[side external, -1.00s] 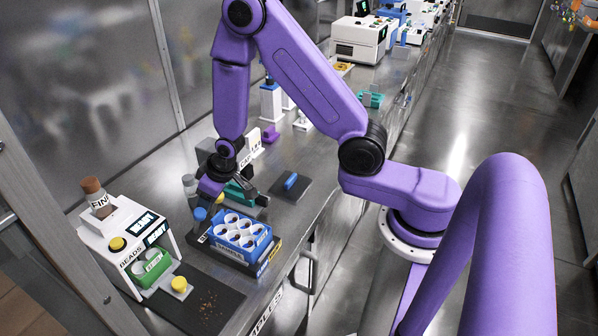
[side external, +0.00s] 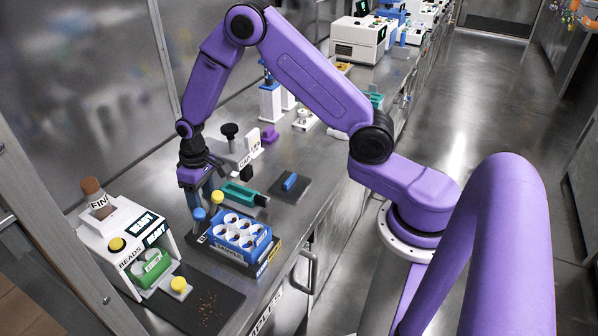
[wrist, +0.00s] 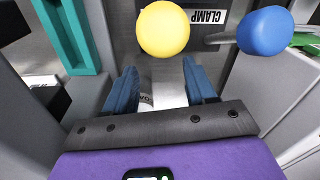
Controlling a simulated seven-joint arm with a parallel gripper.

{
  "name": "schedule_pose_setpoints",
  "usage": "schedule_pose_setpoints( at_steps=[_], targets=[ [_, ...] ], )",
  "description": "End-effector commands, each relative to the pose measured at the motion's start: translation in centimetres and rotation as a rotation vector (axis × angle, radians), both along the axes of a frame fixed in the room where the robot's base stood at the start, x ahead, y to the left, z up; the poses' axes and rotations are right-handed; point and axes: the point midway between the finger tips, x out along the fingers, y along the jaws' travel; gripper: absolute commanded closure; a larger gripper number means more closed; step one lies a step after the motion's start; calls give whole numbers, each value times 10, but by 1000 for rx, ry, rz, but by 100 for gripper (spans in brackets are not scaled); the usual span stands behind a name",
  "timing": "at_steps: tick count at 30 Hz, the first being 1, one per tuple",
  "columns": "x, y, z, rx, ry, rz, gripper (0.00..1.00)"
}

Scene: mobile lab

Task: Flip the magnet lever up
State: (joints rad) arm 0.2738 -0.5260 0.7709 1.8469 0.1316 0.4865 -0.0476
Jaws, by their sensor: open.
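Two ball-knob levers stand behind the blue sample rack. One has a yellow knob (side external: 216,198), the other a blue knob (side external: 199,214). In the wrist view the yellow knob (wrist: 163,28) is at top centre and the blue knob (wrist: 265,30) is on a grey rod at upper right. A CLAMP label (wrist: 208,17) lies between them. I cannot read which lever is the magnet lever. My gripper (side external: 203,202) points down close beside the knobs, open. In the wrist view its fingers (wrist: 160,78) are spread, with nothing gripped; the yellow knob appears beyond their tips.
The blue rack (side external: 265,238) holds several white vials in front of the levers. A teal holder (side external: 240,194) and a dark pad with a blue block (side external: 290,182) lie to the right. The white bead dispenser (side external: 117,251) stands at left.

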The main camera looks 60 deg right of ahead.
Motion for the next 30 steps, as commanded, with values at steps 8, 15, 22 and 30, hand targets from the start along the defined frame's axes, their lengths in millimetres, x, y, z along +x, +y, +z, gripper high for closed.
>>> schedule_pose_setpoints(
  at_steps=[8,15,22,30],
  targets=[
    [4,-3,36,1,33,-2,44],
    [4,-6,77,1,33,-2,44],
    [5,-8,116,1,32,-1,44],
    [5,-11,158,2,33,-2,44]
  ],
)
